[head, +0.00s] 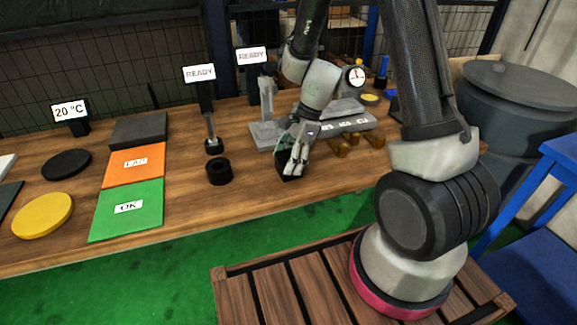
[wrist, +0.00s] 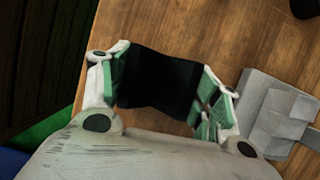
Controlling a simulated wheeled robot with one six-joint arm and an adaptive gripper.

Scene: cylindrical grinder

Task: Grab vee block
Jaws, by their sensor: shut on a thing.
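My gripper (head: 297,150) is low over the front part of the wooden bench, right of the middle in the head view. It also shows in the wrist view (wrist: 158,90), its two green-padded fingers on opposite sides of a dark block. This block, which I take to be the vee block (wrist: 158,78), fills the gap between the fingers. In the head view the dark block (head: 287,167) shows only partly behind the fingers, near the bench's front edge. I cannot tell whether it touches the bench.
A grey metal fixture (head: 263,135) stands just behind my gripper. A black ring (head: 219,171) stands to the left. Further left lie a green OK mat (head: 127,222), an orange mat (head: 125,172) and a yellow disc (head: 42,216). A gauge (head: 355,76) stands behind right.

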